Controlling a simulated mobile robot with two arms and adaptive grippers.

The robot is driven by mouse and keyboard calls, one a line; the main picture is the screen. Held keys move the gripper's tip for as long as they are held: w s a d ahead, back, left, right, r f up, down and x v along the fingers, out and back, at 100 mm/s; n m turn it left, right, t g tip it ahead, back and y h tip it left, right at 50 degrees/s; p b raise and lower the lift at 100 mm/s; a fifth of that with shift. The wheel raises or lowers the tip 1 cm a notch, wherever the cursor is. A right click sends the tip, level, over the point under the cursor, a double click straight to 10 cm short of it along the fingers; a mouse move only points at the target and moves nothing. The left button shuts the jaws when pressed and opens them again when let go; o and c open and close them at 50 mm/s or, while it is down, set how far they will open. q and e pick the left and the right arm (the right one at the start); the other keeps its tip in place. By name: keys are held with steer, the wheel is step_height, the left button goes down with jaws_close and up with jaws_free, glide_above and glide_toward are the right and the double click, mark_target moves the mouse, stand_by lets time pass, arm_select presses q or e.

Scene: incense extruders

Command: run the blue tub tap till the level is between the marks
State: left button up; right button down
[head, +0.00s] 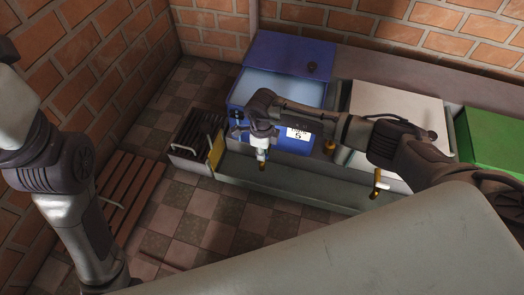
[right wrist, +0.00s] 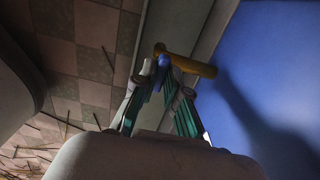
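The blue tub (head: 245,92) stands open at the back, with pale blue liquid inside and a white label (head: 298,133) reading 5 on its front. I cannot make out level marks. My right gripper (head: 262,155) is at the tap on the tub's front, pointing down. In the right wrist view its fingers (right wrist: 167,80) converge around a narrow bluish piece beside the brass tap bar (right wrist: 200,68). The fingers look close to that piece, but their grip on it is unclear. No stream shows. My left arm is at the left; its gripper is out of view.
A long grey trough (head: 285,183) runs below the tubs. A white-topped tub (head: 395,105) and a green tub (head: 490,140) stand to the right. Another tap (head: 377,184) has a white handle. A yellow plate (head: 215,152) and dark grate (head: 195,137) are left. Wooden slats (head: 125,190) lie farther left.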

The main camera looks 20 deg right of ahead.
steer(key=shift+n, duration=0.9)
steer(key=n, duration=0.3)
steer(key=c, duration=1.2)
jaws_free()
steer(key=shift+r, duration=0.15)
step_height(320, 180, up, 12)
